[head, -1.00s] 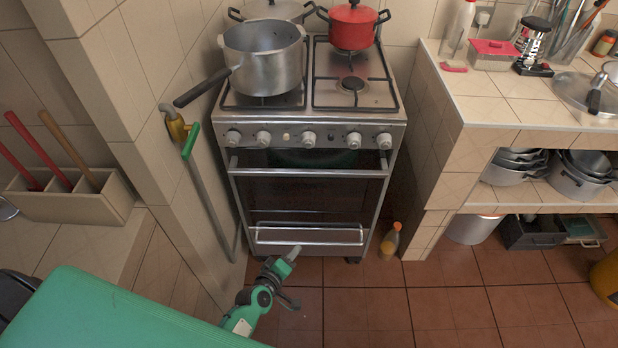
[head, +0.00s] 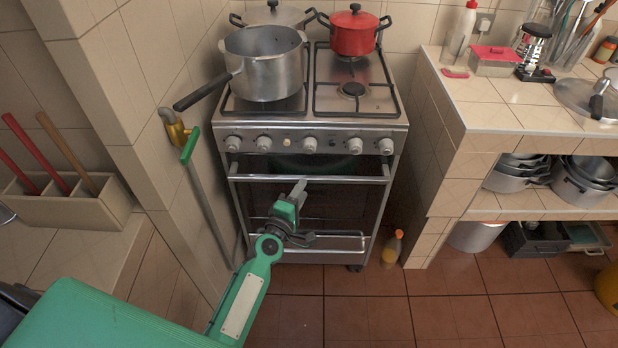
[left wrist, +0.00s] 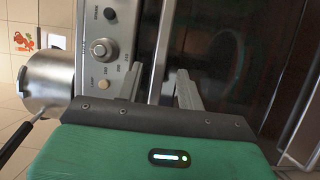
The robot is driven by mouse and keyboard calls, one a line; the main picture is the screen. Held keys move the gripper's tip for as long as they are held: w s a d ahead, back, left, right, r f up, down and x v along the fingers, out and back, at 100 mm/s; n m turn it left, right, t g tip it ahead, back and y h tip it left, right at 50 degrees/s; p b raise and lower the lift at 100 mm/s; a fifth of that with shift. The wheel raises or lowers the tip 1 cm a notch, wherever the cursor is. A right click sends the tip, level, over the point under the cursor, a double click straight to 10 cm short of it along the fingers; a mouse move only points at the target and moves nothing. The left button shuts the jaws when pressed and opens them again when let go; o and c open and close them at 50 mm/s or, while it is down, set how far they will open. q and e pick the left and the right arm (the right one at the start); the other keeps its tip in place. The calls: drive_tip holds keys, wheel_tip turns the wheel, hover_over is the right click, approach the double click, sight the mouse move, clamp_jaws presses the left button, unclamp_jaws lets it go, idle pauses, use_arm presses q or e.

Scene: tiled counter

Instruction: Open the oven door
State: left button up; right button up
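The oven door (head: 345,208) is a dark glass panel on the front of the steel stove. It stands upright and looks shut. Its handle (head: 350,179) is a horizontal silver bar below the knobs. My left gripper (head: 298,188) is in front of the door, with its fingertips at about the handle's height, left of its middle. In the left wrist view the two grey fingers (left wrist: 158,88) are spread apart, near the handle bar. Whether they touch the bar is unclear. My right gripper is not in view.
On the hob stand a grey pot (head: 264,65) with its long handle sticking out left, and a red pot (head: 354,30). A hose with a green handle (head: 190,146) runs along the left wall. A bottle (head: 392,248) stands on the floor right of the stove. The floor in front is clear.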

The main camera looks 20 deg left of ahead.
sight(309, 181)
use_arm(q)
drive_tip(key=shift+w+d, duration=0.2)
drive_tip(key=shift+w, duration=1.3)
drive_tip(key=shift+w+d, duration=0.15)
drive_tip(key=shift+w, duration=1.3)
clamp_jaws()
